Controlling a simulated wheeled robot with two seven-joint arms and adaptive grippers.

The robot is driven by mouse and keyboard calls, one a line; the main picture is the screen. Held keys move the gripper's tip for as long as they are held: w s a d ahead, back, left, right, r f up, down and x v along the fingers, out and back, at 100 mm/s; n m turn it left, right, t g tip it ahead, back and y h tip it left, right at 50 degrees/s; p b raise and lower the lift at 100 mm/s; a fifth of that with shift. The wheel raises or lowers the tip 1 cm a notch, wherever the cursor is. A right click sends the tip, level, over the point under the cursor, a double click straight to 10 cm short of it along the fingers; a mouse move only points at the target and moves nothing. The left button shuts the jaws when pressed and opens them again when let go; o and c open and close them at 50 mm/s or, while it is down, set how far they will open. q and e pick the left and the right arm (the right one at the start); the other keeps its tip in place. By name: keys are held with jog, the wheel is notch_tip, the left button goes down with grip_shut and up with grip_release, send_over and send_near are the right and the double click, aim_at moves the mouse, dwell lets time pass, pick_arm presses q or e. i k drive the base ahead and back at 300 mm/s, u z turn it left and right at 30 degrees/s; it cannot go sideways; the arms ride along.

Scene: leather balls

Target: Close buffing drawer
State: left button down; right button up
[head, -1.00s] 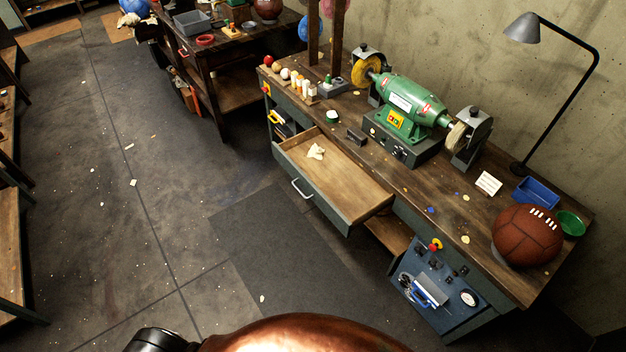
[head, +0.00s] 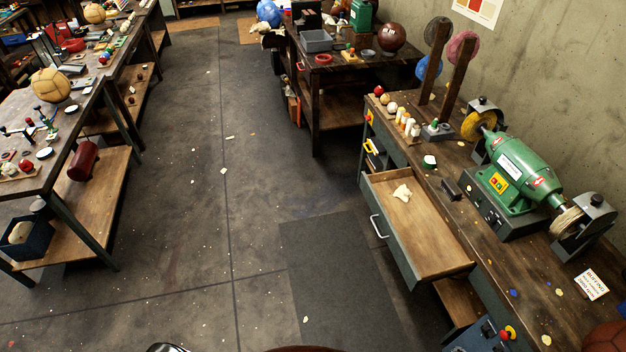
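The buffing drawer (head: 425,237) is pulled out from the front of the buffing bench (head: 522,262), in the right half of the head view. It has a wooden inside, a dark grey-green front and a pale metal handle (head: 377,227) facing left. The green buffing machine (head: 517,176) stands on the bench top behind the drawer. Neither of my grippers shows in the head view; only small dark parts at the bottom edge, likely mine, are visible, well apart from the drawer.
A dark mat (head: 338,285) lies on the floor in front of the drawer. The floor to the left is open. A workbench (head: 62,150) with a tan ball (head: 50,85) stands at the left. Another table (head: 335,72) stands at the back, beyond the buffing bench.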

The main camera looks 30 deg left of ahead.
aim_at(424, 245)
jog(key=u, duration=0.55)
jog(key=i, duration=1.35)
jog(key=z, duration=0.4)
